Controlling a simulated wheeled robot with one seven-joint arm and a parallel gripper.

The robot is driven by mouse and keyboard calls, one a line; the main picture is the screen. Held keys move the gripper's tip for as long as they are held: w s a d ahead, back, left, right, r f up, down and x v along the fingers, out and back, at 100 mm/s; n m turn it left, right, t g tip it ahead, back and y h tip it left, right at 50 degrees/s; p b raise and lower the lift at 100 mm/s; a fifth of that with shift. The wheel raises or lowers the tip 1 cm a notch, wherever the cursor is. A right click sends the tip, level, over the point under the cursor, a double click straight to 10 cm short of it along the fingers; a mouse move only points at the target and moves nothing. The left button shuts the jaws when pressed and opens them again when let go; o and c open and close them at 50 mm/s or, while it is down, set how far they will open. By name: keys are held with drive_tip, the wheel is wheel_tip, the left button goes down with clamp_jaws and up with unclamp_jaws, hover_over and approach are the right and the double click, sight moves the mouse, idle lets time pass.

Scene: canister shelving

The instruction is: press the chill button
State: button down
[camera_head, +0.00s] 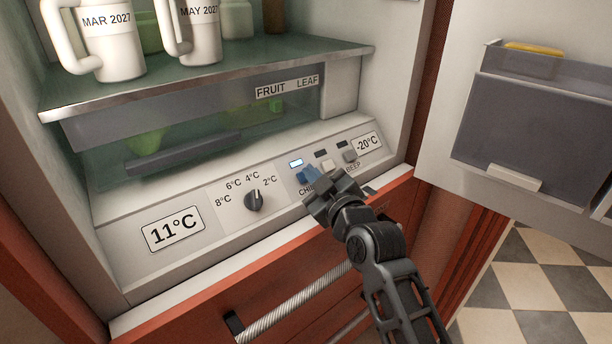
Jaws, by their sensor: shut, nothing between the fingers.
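The chill button (304,177) is the blue button on the sloping control panel (125,258) inside the open fridge. Its label is partly hidden by my gripper, leaving only the first letters readable. The small indicator (296,163) above it is lit pale blue-white. My gripper (322,193) is shut and empty, right in front of the button and overlapping its lower right side in the picture. I cannot tell whether the fingertips touch it.
Beside it are a white button (328,165) and a grey button (350,156), with dark indicators. A dial (254,201) and an 11°C display (173,231) are to the left. A glass shelf (215,72) with dated jugs is above. The open door (535,115) is at right.

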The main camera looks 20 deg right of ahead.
drive_tip(key=shift+s+d+r+p, duration=0.2)
drive_tip(key=shift+s+r+p, duration=0.35)
drive_tip(key=shift+s+r, duration=0.15)
drive_tip(key=shift+s+d+r+p, duration=0.25)
drive_tip(key=shift+s+r+p, duration=0.3)
drive_tip(key=shift+s+r, duration=0.15)
drive_tip(key=shift+s+d+r+p, duration=0.2)
drive_tip(key=shift+s+r+p, duration=0.4)
drive_tip(key=shift+r, duration=0.1)
drive_tip(key=shift+a, duration=0.1)
